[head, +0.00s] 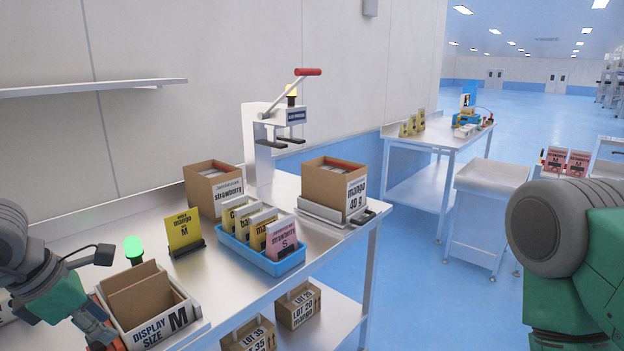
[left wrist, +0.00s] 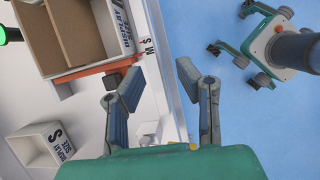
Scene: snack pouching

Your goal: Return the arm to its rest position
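My left gripper (head: 104,296) is at the lower left of the head view, close to the cardboard display box marked M (head: 166,322). In the left wrist view its two fingers (left wrist: 158,82) stand apart with nothing between them, so it is open and empty. The display box also shows at the top left of that view (left wrist: 62,35), beyond the left finger. My right arm shows only as a large grey and green link at the right of the head view. My right gripper is out of view.
A steel table (head: 318,240) holds a yellow mango card (head: 184,231), a blue tray of pouches (head: 262,262), a strawberry carton (head: 213,188), a mango carton (head: 333,185) and a press with a red handle (head: 308,72). A green lamp (head: 134,248) stands behind the display box.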

